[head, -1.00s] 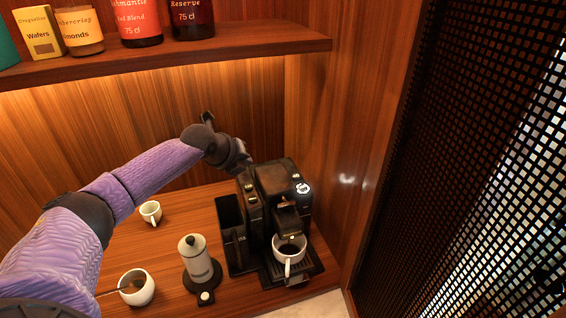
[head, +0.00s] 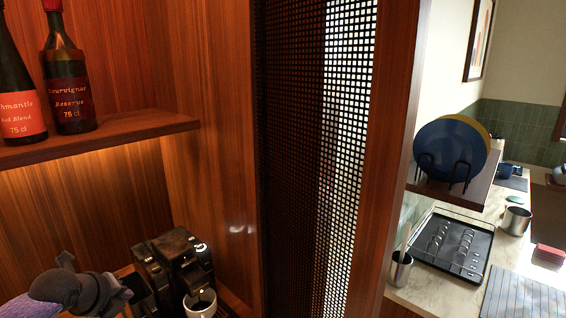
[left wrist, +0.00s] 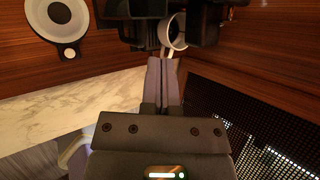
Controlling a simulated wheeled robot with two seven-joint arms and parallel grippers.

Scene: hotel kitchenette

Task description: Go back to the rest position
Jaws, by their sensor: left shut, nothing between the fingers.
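My left gripper (head: 122,299) is low at the left of the head view, beside the black coffee machine (head: 176,258). In the left wrist view my left gripper (left wrist: 163,62) has its fingers shut together with nothing between them. The fingertips point toward a white cup (left wrist: 178,32) at the coffee machine, which is dark at the top edge. The gap between fingertips and cup is hard to judge. The cup also shows in the head view (head: 200,304), cut off by the bottom edge. My right gripper is not in view.
A wooden shelf (head: 110,136) with bottles (head: 66,80) is above the machine. A perforated screen (head: 300,150) stands to the right. Beyond it are a counter with a black tray (head: 450,245) and plates in a rack (head: 440,150). A white round-topped item (left wrist: 60,14) is near the wrist.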

